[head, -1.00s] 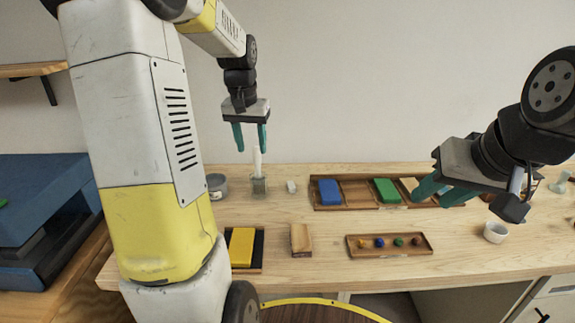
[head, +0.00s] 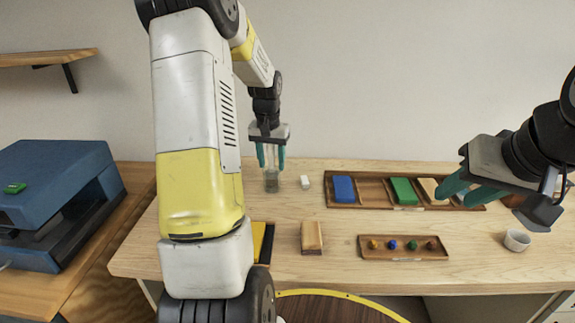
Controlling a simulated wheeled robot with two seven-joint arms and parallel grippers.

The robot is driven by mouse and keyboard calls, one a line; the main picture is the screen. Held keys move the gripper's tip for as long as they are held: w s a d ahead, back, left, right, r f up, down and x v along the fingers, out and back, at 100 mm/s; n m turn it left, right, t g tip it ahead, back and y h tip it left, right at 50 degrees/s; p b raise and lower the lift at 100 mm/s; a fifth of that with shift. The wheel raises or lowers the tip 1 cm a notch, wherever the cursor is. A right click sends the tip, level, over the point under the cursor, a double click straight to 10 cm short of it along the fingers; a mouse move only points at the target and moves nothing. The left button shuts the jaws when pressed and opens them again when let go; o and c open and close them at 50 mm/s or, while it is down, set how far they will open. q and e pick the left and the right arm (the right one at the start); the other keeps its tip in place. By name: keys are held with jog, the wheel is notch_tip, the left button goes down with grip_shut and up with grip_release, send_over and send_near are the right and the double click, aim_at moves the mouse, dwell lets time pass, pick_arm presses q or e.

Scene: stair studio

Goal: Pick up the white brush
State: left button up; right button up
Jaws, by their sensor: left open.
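My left gripper (head: 271,164) points down over the jar. Its teal fingers are open, one on each side of the handle in this view; contact cannot be made out. My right gripper (head: 465,191) is at the right, above the bench near the end of the long tray, with its fingers apart and nothing visible between them.
A long wooden tray (head: 372,193) holds blue and green blocks. A small tray (head: 402,255) holds several coloured knobs. A wood-backed block (head: 311,237) and white cup (head: 517,240) stand nearer the front.

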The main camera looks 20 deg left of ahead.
pick_arm(q)
grip_shut()
jog(key=shift+r, duration=0.15)
notch_tip(320, 180, up, 10)
jog(key=shift+f, duration=0.1)
dwell(0.5)
